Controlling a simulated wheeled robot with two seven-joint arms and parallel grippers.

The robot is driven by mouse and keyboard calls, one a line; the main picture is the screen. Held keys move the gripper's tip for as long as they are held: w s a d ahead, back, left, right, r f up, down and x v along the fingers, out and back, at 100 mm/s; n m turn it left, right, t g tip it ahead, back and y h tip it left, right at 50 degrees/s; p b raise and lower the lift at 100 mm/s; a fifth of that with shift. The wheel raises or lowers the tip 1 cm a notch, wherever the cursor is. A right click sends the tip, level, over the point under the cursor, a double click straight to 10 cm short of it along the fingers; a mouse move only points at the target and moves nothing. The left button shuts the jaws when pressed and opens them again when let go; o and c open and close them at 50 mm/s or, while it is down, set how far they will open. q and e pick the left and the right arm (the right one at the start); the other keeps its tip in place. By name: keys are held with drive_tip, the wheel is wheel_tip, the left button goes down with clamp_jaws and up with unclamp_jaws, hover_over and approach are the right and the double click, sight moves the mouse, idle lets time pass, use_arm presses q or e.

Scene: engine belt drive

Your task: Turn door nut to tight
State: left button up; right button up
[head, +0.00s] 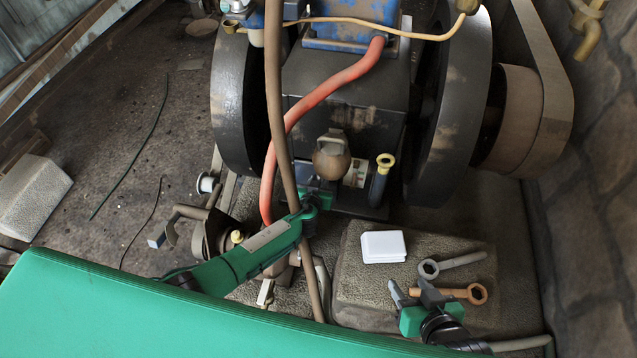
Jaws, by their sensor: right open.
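The engine (345,110) stands at the top middle, with a rusty rounded fitting (332,158) low on its front. I cannot make out the door nut for sure. My left gripper (318,190) is just below that fitting, against the engine's lower front.
A white box (383,247) sits on the stone block (355,285). Large flywheels (455,100) flank the engine, and a belt (548,90) runs at the right by the stone wall. The brown hose (278,110) and a red hose (325,100) cross the engine's front.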

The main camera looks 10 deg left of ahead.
use_arm(q)
clamp_jaws()
use_arm(e)
drive_tip(key=shift+w, duration=0.1)
drive_tip(key=a+t+y+b, duration=0.2)
drive_tip(key=a+t+b, duration=0.1)
drive_tip(key=a, duration=0.1)
use_arm(q)
drive_tip(key=shift+d+f+m+y+b, duration=0.1)
drive_tip(key=shift+d+m+y+b, duration=0.05)
drive_tip(key=shift+m+y+b, duration=0.9)
drive_tip(key=shift+d+m+y+b, duration=0.1)
drive_tip(key=shift+m+y+b, duration=0.55)
drive_tip(key=shift+m+b, duration=0.65)
use_arm(e)
drive_tip(key=w+d+r+t, duration=0.1)
drive_tip(key=d+r+t, duration=0.1)
drive_tip(key=r+t, duration=0.5)
drive_tip(key=w+d+r+t+y, duration=0.1)
drive_tip(key=r+t, duration=0.5)
drive_tip(key=r, duration=0.7)
drive_tip(key=shift+w+d+r+m+t, duration=0.35)
drive_tip(key=shift+w+d, duration=0.2)
drive_tip(key=shift+d, duration=0.55)
